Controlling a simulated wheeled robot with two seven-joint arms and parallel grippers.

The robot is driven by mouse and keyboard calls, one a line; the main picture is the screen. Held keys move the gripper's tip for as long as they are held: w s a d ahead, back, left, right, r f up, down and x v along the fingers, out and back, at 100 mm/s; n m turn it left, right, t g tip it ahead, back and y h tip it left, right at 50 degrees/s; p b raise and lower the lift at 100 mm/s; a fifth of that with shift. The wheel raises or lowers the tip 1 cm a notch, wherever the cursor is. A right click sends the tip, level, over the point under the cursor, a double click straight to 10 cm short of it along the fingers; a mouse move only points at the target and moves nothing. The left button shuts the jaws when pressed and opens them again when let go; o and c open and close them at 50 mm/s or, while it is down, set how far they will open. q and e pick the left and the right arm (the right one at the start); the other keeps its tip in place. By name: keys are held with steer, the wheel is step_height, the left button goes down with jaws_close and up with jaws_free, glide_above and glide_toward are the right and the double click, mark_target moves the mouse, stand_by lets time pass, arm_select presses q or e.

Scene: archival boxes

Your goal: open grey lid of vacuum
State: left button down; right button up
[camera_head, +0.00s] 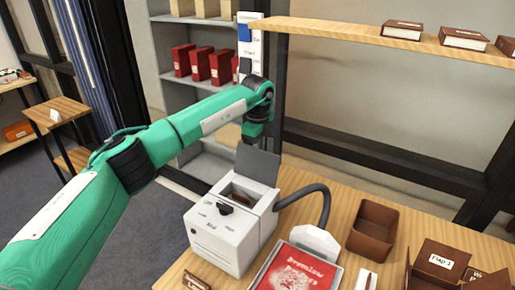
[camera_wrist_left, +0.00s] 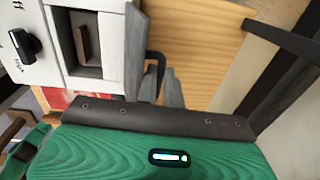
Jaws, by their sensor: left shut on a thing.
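The vacuum (camera_head: 232,232) is a white box with a dark knob on its sloping front, standing on the wooden table. Its grey lid (camera_head: 258,167) stands raised, roughly upright, at the back of the open top chamber. A brown thing (camera_head: 242,196) lies inside the chamber. My left gripper (camera_head: 254,143) is at the lid's upper edge, shut on the lid; the fingertips are partly hidden. The left wrist view shows the vacuum (camera_wrist_left: 112,30) with its knob and open chamber at the upper left. My right gripper is not in view.
A dark hose (camera_head: 318,192) curves from the vacuum to a white nozzle (camera_head: 312,240) beside a red-and-white book (camera_head: 297,272). Brown open boxes (camera_head: 372,229) stand at right. A wooden shelf (camera_head: 350,33) with brown boxes hangs above; red boxes (camera_head: 200,66) stand on the rack behind my left arm.

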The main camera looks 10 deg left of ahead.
arm_select(q)
steer(key=shift+w+d+f, duration=0.1)
steer(key=shift+w+f, duration=0.05)
steer(key=shift+f, duration=0.1)
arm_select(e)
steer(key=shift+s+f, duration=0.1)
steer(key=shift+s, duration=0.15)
